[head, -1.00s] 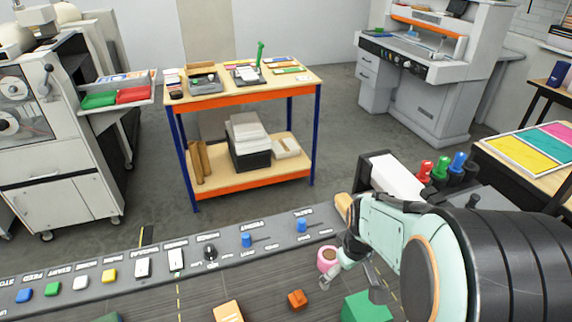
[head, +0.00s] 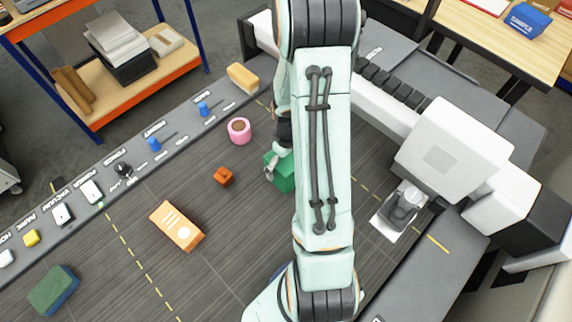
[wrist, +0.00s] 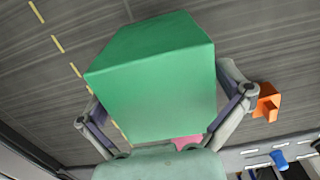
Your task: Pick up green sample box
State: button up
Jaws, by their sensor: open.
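The green sample box (head: 284,178) sits on the dark grey bed, partly hidden by my arm in the head view. In the wrist view the green box (wrist: 155,80) fills the middle, close to the camera. My gripper (wrist: 166,106) is open, with one finger on the left of the box and one on the right. I cannot tell whether either finger touches it. In the head view my gripper (head: 270,172) shows only in part at the box, beside my arm.
Near the box are a small orange block (head: 223,176), a pink tape roll (head: 239,130) and an orange box (head: 177,226). A green and blue pad (head: 54,290) lies at lower left. A control strip (head: 135,168) borders the bed. A white machine head (head: 455,150) stands right.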

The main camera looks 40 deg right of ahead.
jog(key=c, duration=1)
jog(key=shift+c, duration=0.2)
